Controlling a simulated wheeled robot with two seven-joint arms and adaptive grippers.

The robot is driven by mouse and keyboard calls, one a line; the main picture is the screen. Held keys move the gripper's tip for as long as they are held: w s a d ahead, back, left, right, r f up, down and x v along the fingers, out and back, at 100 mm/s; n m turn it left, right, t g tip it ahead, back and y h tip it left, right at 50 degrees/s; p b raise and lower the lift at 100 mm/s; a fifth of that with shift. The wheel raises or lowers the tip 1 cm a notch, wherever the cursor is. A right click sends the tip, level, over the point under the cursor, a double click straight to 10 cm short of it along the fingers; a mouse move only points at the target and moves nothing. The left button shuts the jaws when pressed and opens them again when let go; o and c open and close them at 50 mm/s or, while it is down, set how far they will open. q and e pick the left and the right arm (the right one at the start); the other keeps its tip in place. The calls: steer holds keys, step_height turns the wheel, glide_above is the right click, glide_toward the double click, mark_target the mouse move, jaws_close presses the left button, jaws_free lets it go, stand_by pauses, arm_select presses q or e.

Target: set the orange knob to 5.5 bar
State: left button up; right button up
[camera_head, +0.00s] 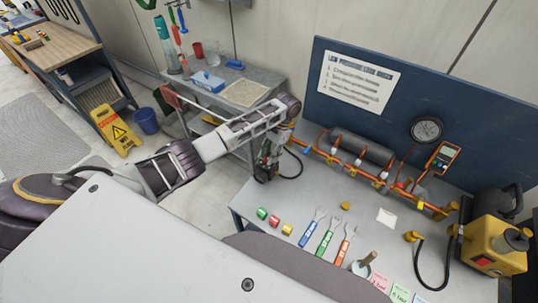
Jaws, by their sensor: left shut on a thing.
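My left gripper (268,160) is at the left end of the bench, beside the orange piping (330,155). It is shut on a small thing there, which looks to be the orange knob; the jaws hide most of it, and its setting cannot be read. A round dark pressure gauge (426,130) is on the blue back panel (400,115). Its needle is too small to read. My right gripper is not in view.
A dark cylinder (362,148) lies behind the piping. Several coloured tools (327,237) and small coloured cylinders (274,221) lie at the bench front. A yellow pump (495,247) with a black hose (420,265) stands at the right. A yellow floor sign (115,130) stands at the left.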

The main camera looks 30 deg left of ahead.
arm_select(q)
steer(key=m+t+y, duration=0.1)
steer(key=m, duration=0.3)
steer(key=shift+s+d+m, duration=0.1)
steer(key=shift+m, duration=0.2)
steer(key=m+t, duration=0.1)
steer(key=m, duration=0.1)
steer(key=m+y, duration=0.1)
steer(key=m, duration=0.2)
steer(key=shift+s+d+t+y, duration=0.1)
steer(key=shift+s+t+y, duration=0.05)
steer(key=shift+t+y, duration=0.2)
steer(key=m+t, duration=0.1)
steer(key=m, duration=0.1)
steer(key=m+t, duration=0.1)
steer(key=m, duration=0.2)
steer(key=shift+s, duration=0.15)
steer(key=m, duration=0.2)
steer(key=m+t, duration=0.1)
steer(key=m, duration=0.1)
steer(key=shift+s+t, duration=0.1)
steer(key=shift+t, duration=0.15)
steer(key=shift+m, duration=0.4)
steer(key=o, duration=1)
